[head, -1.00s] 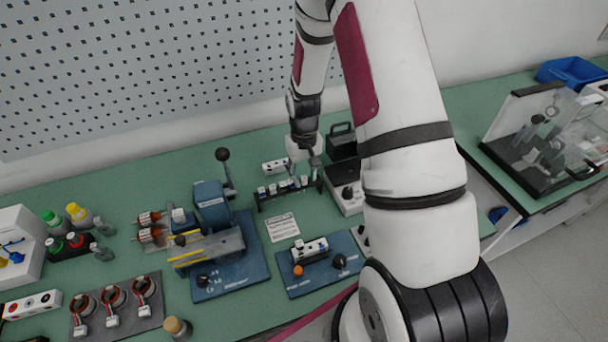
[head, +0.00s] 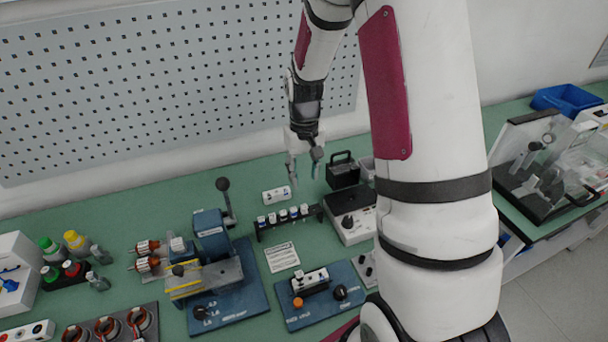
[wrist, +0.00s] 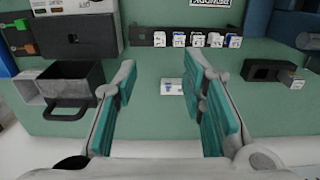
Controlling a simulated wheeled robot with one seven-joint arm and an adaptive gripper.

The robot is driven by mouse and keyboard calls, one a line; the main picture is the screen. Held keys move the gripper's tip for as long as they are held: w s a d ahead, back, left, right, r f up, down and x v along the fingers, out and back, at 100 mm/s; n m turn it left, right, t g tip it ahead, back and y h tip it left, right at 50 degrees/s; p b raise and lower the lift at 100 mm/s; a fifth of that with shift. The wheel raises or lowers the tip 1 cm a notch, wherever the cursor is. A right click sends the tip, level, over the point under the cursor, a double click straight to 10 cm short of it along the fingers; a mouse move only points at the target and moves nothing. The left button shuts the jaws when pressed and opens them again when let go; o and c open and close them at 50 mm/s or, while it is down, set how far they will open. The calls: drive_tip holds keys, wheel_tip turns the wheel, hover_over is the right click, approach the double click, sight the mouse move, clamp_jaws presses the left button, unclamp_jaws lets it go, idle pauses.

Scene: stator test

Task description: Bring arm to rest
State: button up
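My gripper (head: 305,165) hangs above the back of the green bench in the head view, pointing down. In the wrist view its two teal-padded fingers (wrist: 160,105) stand wide apart with nothing between them. Below it a small white labelled block (head: 277,195) lies on the bench; it also shows between the fingers in the wrist view (wrist: 172,87). My gripper is clear of the block and of the bench top.
A black rack (head: 290,222) with several white-capped pieces stands in front of the block. A black open box with a handle (head: 342,170) stands to the right. A blue lever press (head: 215,240) stands to the left. The pegboard (head: 150,90) is behind.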

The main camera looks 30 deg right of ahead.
drive_tip(key=s+a+r+n+t, duration=0.1)
drive_tip(key=s+a+r, duration=0.2)
drive_tip(key=r, duration=0.6)
drive_tip(key=s+a+r+t, duration=0.2)
drive_tip(key=s+a+r, duration=0.2)
drive_tip(key=r, duration=0.4)
drive_tip(key=s+a+r+t, duration=0.1)
drive_tip(key=s+a+r, duration=0.1)
drive_tip(key=s+r, duration=0.1)
drive_tip(key=s+a+r, duration=0.1)
drive_tip(key=s+r, duration=0.1)
drive_tip(key=s, duration=0.4)
drive_tip(key=s+a+r+n+t, duration=0.1)
drive_tip(key=s+a+r, duration=0.1)
drive_tip(key=s, duration=0.3)
drive_tip(key=shift+a+r+t, duration=0.3)
drive_tip(key=shift+a+r, duration=0.05)
drive_tip(key=shift+r, duration=0.45)
drive_tip(key=shift+o, duration=0.2)
